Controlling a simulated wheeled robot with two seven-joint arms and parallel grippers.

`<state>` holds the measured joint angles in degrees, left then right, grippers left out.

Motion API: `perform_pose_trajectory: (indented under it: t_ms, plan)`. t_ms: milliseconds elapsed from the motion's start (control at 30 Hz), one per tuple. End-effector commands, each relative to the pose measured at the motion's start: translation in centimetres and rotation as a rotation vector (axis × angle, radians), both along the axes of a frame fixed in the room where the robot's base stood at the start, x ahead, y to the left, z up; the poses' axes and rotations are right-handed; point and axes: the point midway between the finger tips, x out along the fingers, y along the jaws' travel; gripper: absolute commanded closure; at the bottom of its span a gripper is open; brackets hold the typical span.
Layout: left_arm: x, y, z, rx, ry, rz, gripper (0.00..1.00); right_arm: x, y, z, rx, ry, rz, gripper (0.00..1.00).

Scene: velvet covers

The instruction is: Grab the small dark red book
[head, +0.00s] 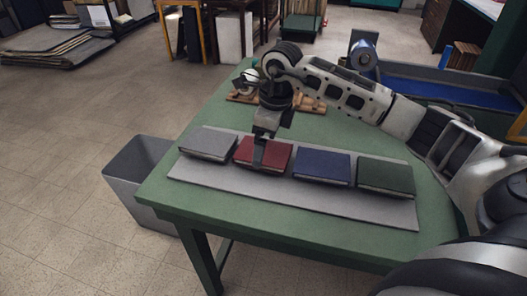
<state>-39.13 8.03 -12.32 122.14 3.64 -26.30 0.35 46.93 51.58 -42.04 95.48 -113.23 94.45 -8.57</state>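The small dark red book (276,157) lies flat on a grey mat (290,196) on the green table, second from the left in a row of books. My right gripper (259,158), on the arm coming in from the right, points down over the left part of this book and hides some of it. Its fingertips look very close to the book or touching it; I cannot tell which, nor whether they are open or shut. My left gripper is not in view.
A grey book (208,142) lies left of the red one, and a blue book (321,166) and a dark green book (385,178) lie right of it. A wooden tray (312,106) sits behind. A grey bin (135,182) stands left of the table (215,205).

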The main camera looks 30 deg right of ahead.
Motion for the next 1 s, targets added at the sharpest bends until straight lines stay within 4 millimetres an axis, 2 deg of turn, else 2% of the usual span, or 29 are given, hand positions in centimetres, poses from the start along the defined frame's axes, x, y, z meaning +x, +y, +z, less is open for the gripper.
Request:
perform_pose_trajectory:
  t_ms: [133,400,433,567,600,1000]
  plan:
    - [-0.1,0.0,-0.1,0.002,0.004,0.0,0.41,0.2,0.2,-1.8,0.0,0.002,0.0,0.0]
    - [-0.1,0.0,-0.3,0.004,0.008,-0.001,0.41,0.3,0.2,-2.2,-0.001,-0.001,0.001,0.0]
    - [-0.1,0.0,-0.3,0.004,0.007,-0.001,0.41,0.2,0.2,-2.2,-0.001,-0.001,0.001,0.06]
    - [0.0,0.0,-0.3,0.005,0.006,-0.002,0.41,0.2,0.2,-2.1,0.0,0.0,0.0,0.42]
    - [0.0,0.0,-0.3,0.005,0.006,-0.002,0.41,0.2,0.2,-2.1,0.0,0.0,0.0,0.46]
    - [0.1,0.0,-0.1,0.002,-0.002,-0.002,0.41,0.3,0.2,-1.4,0.0,-0.003,0.0,0.46]
